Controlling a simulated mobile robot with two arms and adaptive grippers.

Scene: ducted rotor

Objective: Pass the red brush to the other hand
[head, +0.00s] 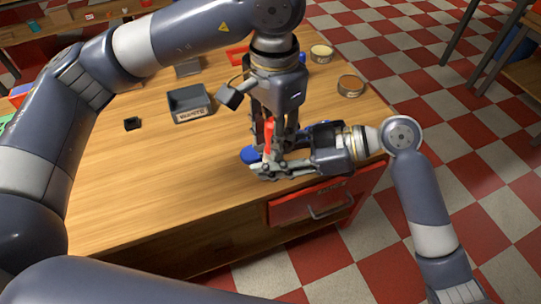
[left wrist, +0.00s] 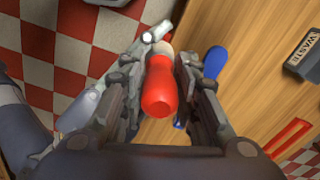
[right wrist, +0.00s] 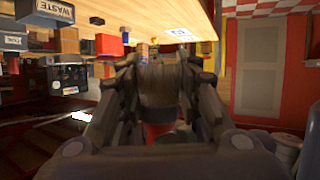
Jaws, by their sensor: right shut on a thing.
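The red brush (head: 268,133) is upright above the table near its front right edge. My right gripper (head: 262,165) reaches in from the right and is shut on the brush's lower end. In the right wrist view its brown bristle part (right wrist: 158,82) is between the fingers, with some red (right wrist: 158,130) below. My left gripper (head: 270,130) points down from above, its fingers on either side of the red handle. In the left wrist view the handle (left wrist: 160,88) lies between the open fingers; any contact is hard to tell.
A blue-handled object (head: 250,155) is close to the grippers. A grey bin marked WASTE (head: 190,105) and a small black block (head: 132,123) stand to the left. Two round tins (head: 350,86) are behind right. A red drawer (head: 325,195) is in the table front.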

